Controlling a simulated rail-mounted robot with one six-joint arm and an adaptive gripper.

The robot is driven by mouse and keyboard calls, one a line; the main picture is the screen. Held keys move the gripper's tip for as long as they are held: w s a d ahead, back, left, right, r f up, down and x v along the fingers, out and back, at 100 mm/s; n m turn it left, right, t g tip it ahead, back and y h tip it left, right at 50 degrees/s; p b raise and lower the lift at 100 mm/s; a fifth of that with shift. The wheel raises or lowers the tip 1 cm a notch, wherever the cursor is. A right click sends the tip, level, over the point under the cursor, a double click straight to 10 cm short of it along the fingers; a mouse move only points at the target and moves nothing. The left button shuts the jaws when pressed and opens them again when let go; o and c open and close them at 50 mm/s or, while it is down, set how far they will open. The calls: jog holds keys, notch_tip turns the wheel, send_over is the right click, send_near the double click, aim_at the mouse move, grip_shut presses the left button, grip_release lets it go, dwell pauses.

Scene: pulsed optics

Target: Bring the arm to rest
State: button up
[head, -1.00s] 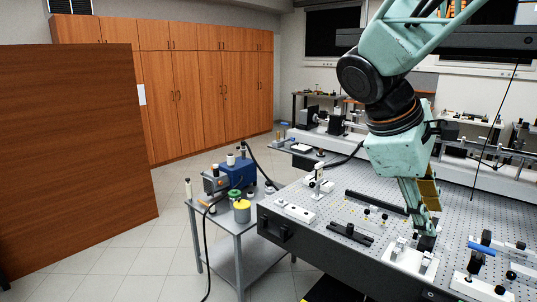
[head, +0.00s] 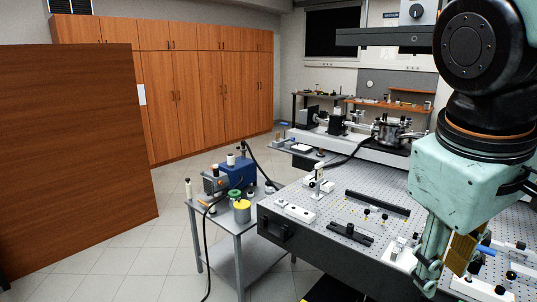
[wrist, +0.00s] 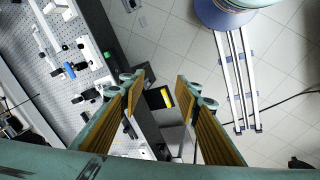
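My gripper (head: 445,272) is at the right of the head view, in front of the near edge of the perforated optical table (head: 300,229). In the wrist view my gripper (wrist: 159,82) points down with its two yellow-padded fingers well apart. Nothing shows between the fingers but the floor, the table's edge and a dark item with a yellow patch below. In the head view the gripper and wrist hide part of the table's right side and the parts on it.
A small grey cart (head: 228,220) with a blue device (head: 238,175) and a yellow-lidded jar (head: 242,211) stands left of the table. A brown panel (head: 75,155) and wooden cabinets (head: 170,90) are at the left and back. Open tiled floor (head: 150,262) lies between.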

jog(key=s+a+f+m+t+y, duration=0.1)
jog(key=s+a+m+y, duration=0.1)
jog(key=s+a, duration=0.3)
jog(key=shift+s+a+m+t, duration=0.35)
jog(key=shift+s+m, duration=0.55)
jog(key=shift+s, duration=0.55)
